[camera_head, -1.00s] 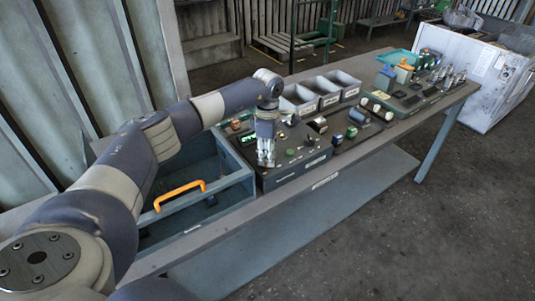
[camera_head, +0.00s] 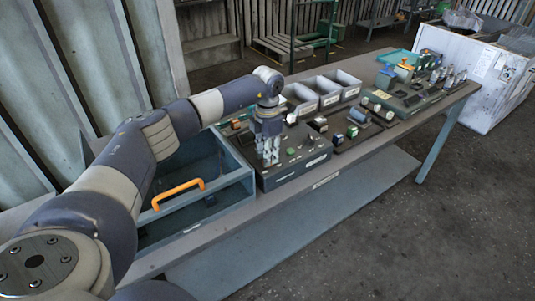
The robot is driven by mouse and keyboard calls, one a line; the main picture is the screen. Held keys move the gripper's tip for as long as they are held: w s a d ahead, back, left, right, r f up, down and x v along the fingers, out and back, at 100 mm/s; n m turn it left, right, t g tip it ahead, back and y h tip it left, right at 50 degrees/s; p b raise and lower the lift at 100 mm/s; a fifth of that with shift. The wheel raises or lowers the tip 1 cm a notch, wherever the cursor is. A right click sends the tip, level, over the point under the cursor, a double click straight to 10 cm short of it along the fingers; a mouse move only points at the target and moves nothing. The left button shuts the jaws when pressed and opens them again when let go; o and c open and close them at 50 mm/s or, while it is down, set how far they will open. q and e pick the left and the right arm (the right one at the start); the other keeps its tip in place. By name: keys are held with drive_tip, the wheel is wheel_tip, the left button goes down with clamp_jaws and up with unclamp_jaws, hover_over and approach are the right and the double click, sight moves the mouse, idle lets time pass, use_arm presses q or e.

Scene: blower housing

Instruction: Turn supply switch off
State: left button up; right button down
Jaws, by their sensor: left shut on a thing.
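My left gripper (camera_head: 268,160) points down over the left end of the dark control panel (camera_head: 288,176) on the workbench. Its fingers are at the panel's top surface and shut on a small part there, which the fingers hide. I cannot tell from this view whether that part is the supply switch. Small green and pale parts (camera_head: 291,151) sit on the panel just right of the fingers. My right gripper is not in view.
A blue-grey bin with an orange handle (camera_head: 178,193) stands left of the panel. Grey trays (camera_head: 327,91) stand behind it. More parts on dark boards (camera_head: 410,97) run along the bench (camera_head: 350,160) to the right. A white cabinet (camera_head: 490,80) stands beyond.

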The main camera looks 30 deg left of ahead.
use_arm(q)
drive_tip(key=n, duration=0.4)
drive_tip(key=shift+n, duration=0.3)
drive_tip(key=n, duration=0.5)
drive_tip(key=shift+n, duration=0.3)
drive_tip(key=o, duration=1.1)
wheel_tip(320, 180, up, 12)
